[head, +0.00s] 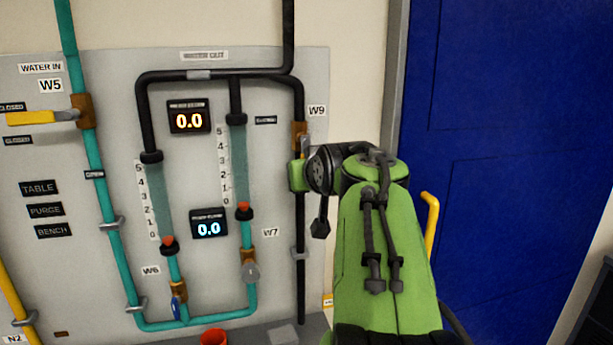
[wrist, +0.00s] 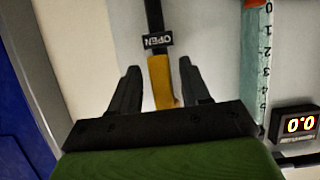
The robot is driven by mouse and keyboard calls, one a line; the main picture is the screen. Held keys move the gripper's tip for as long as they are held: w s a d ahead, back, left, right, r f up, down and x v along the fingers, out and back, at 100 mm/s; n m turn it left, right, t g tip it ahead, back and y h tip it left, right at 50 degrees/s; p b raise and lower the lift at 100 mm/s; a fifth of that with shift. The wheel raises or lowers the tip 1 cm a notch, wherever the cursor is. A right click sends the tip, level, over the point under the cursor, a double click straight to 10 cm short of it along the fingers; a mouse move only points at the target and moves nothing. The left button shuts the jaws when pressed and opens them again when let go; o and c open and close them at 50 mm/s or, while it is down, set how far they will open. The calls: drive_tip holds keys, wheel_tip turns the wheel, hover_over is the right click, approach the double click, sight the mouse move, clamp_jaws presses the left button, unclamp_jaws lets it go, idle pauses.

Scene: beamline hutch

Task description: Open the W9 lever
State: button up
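The W9 valve (head: 300,130) is a brass-brown body on the black pipe at the panel's right side, under the W9 label. My gripper (wrist: 159,66) is open, one dark finger on each side of a yellow lever handle (wrist: 162,80), with gaps visible on both sides. In the upside-down wrist view the handle runs roughly in line with the black pipe, its far end by the OPEN label (wrist: 157,40). In the head view my green hand (head: 299,175) is just below the valve and hides most of the lever.
The W5 lever (head: 35,118) is yellow and horizontal at the left. Flow tubes, W6 and W7 valves and two displays reading 0.0 (head: 189,118) fill the panel's middle. A blue door (head: 520,150) with a yellow handle (head: 431,225) stands right of my arm.

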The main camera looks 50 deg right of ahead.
drive_tip(key=p+v, duration=0.1)
drive_tip(key=v, duration=1.4)
drive_tip(key=shift+s+a, duration=0.25)
drive_tip(key=shift+s, duration=0.1)
drive_tip(key=shift+r, duration=0.1)
drive_tip(key=w+a+f+n+g+y, duration=0.1)
drive_tip(key=a+f+n+y, duration=0.15)
drive_tip(key=a+f, duration=0.55)
drive_tip(key=w+a+f+n+g+y, duration=0.15)
drive_tip(key=a+f+y, duration=0.25)
drive_tip(key=a+f, duration=0.45)
drive_tip(key=s+a+f+n+g, duration=0.1)
drive_tip(key=s+a+f, duration=0.2)
drive_tip(key=f, duration=0.2)
drive_tip(key=s+a+f+n+g+y+p, duration=0.1)
drive_tip(key=s+a+f+g, duration=0.1)
drive_tip(key=f, duration=0.3)
drive_tip(key=shift+s+a+f+n, duration=0.25)
drive_tip(key=shift+s+a+n, duration=0.15)
drive_tip(key=shift+s+a, duration=0.4)
drive_tip(key=shift+w+a+r, duration=0.1)
drive_tip(key=shift+w, duration=0.1)
